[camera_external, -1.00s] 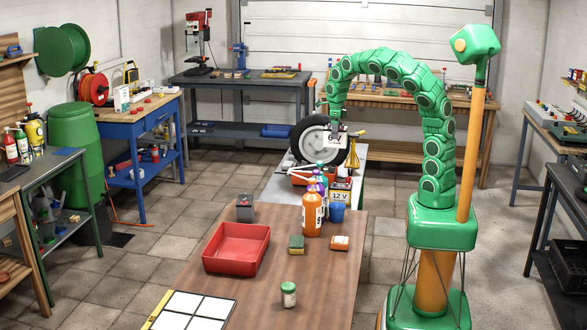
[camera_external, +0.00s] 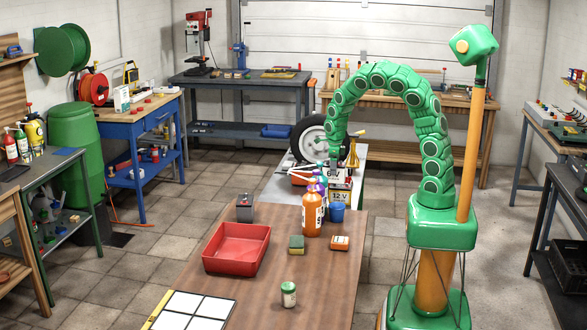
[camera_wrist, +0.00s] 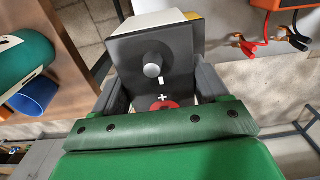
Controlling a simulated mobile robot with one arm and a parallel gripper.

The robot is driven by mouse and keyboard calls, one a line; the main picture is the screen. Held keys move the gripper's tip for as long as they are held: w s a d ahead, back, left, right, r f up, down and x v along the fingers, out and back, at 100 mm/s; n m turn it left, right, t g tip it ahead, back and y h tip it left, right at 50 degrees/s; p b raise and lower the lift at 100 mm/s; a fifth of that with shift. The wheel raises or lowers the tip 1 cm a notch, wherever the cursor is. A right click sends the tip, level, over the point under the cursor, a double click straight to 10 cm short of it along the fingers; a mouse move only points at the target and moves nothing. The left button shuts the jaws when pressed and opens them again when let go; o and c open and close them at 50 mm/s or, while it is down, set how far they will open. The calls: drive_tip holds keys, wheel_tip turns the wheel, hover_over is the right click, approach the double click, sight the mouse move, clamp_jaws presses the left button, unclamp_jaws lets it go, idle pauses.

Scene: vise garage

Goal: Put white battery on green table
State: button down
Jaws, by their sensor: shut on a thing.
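The white battery marked 6 V (camera_external: 332,173) is in my gripper (camera_external: 335,162), just above or touching the 12 V battery (camera_external: 341,194); I cannot tell which. In the wrist view, its grey top (camera_wrist: 155,55) with a post and plus and minus marks lies between the fingers of my gripper (camera_wrist: 163,88), which is shut on it. Its white side shows at the top. A bench with a greenish frame (camera_external: 70,226) stands at the left; I cannot tell if it is the green table. A pale-topped table (camera_external: 281,186) stands under the batteries.
Floor is clear at the left middle.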

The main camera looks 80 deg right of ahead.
drive_tip(key=shift+w+d+f, duration=0.75)
drive_tip(key=shift+w+f, duration=1.4)
drive_tip(key=shift+w, duration=0.05)
drive_tip(key=shift+w+d+f, duration=0.75)
drive_tip(key=shift+w+f, duration=1.35)
drive_tip(key=shift+w, duration=0.1)
drive_tip(key=shift+w+d+f, duration=0.75)
drive_tip(key=shift+w+f, duration=1.4)
drive_tip(key=shift+w, duration=0.05)
drive_tip(key=shift+f, duration=0.1)
unclamp_jaws()
wheel_tip(320, 180, up, 12)
drive_tip(key=shift+r, duration=0.1)
